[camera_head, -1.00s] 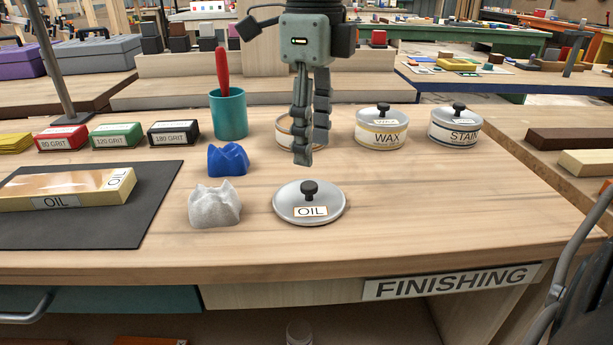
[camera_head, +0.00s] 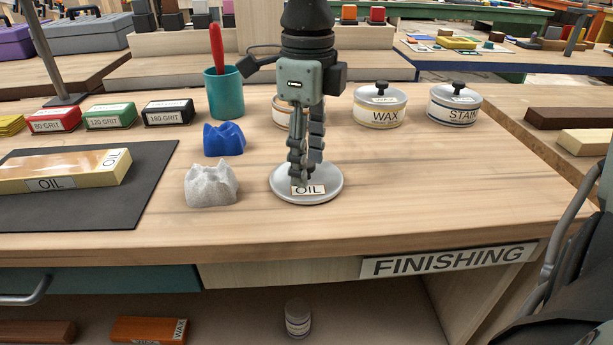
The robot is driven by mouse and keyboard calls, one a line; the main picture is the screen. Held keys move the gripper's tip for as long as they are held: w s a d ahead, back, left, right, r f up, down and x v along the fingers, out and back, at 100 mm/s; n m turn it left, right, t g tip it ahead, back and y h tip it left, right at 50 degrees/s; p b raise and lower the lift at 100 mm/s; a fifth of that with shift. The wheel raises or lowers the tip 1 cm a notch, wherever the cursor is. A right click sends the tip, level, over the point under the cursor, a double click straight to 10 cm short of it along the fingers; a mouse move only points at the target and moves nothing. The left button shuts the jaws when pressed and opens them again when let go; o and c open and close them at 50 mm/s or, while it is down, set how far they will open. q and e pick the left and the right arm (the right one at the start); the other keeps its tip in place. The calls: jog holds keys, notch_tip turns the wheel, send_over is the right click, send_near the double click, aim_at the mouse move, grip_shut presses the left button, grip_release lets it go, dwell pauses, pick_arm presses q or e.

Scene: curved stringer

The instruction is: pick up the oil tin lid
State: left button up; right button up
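The oil tin lid (camera_head: 325,196) is a round grey metal disc with a white OIL label, lying flat on the wooden bench. My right gripper (camera_head: 307,172) points down from above, its fingertips low over the lid around the dark knob. The two fingers look apart, one nearer the camera than the other. The knob is mostly hidden by the fingers, so I cannot tell whether they touch it. An open-looking tin (camera_head: 281,112) stands behind the gripper and is mostly hidden. My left gripper is not in view.
A grey lump (camera_head: 211,187) and a blue lump (camera_head: 224,140) sit left of the lid. The WAX tin (camera_head: 379,108), STAIN tin (camera_head: 454,107) and teal cup (camera_head: 224,98) stand behind. The bench right of the lid is clear.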

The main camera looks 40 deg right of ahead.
grip_shut()
jog(key=shift+r, duration=0.1)
